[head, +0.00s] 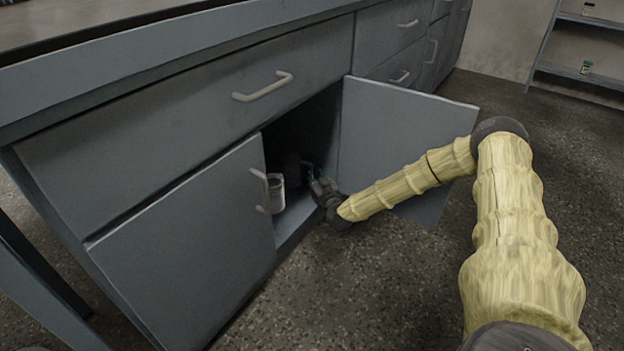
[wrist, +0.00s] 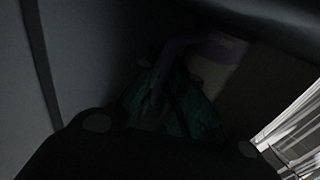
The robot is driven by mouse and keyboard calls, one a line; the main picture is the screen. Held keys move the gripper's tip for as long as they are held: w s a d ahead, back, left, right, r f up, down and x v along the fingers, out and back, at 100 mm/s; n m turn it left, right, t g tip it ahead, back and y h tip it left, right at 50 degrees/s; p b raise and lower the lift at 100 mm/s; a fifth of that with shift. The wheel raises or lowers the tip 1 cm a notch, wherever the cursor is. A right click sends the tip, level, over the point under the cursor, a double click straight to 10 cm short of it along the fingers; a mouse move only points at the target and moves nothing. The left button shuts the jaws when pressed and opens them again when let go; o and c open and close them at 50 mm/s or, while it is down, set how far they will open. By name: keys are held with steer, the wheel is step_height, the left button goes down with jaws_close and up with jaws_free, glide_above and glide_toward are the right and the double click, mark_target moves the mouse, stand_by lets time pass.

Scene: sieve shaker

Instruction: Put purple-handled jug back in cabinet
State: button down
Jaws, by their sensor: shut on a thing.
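The cabinet (head: 185,245) stands under the bench; its right door (head: 385,135) is swung open and its left door looks shut. My gripper (head: 314,180) reaches through the opening into the dark inside. In the wrist view, the green-padded fingers are closed around a purple handle (wrist: 168,68), which belongs to the jug. A pale patch (wrist: 212,70) beside the handle may be the jug's body; it is very dark there. In the head view the jug cannot be made out clearly, and I cannot tell whether it touches the cabinet floor.
A clear ribbed container (head: 276,193) stands just inside the opening, left of my gripper; a clear ribbed surface also shows at the right of the wrist view (wrist: 297,132). Drawers (head: 215,115) lie above. The speckled floor in front is clear.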

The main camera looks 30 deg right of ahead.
steer(key=shift+f, duration=0.15)
steer(key=c, duration=1.5)
jaws_free()
steer(key=shift+s, duration=0.15)
steer(key=s+p, duration=0.2)
steer(key=s, duration=0.1)
steer(key=s+a+p, duration=0.1)
steer(key=s+p, duration=0.1)
steer(key=s, duration=0.2)
steer(key=s+a+p, duration=0.1)
steer(key=s+p, duration=0.1)
steer(key=s, duration=0.2)
steer(key=shift+s+a+p, duration=0.1)
steer(key=shift+s+p, duration=0.15)
steer(key=shift+p, duration=0.1)
